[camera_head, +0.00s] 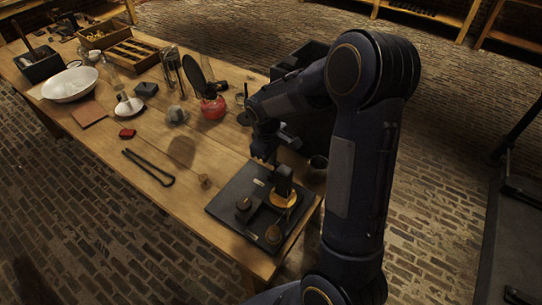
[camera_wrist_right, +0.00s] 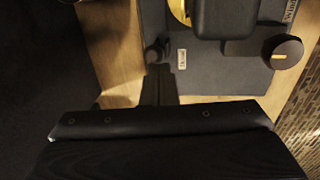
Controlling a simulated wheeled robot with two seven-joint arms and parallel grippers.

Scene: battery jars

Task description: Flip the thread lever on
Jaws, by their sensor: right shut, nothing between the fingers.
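A black base board (camera_head: 225,207) lies on the near end of the wooden table, and also shows in the right wrist view (camera_wrist_right: 222,80). It carries a dark block with a yellow ring (camera_head: 283,199) and dark round knobs, one at the left (camera_head: 243,204) and one at the front (camera_head: 273,235). In the wrist view a small pale label (camera_wrist_right: 181,59) sits beside a small dark knob-like part (camera_wrist_right: 154,52), perhaps the thread lever. My right gripper (camera_wrist_right: 160,84) is shut and empty, its tips close to that part; contact cannot be told. My left gripper is out of view.
A dark bin (camera_head: 300,60) stands beyond the table behind my right arm. A white bowl (camera_head: 70,85) is at the far left.

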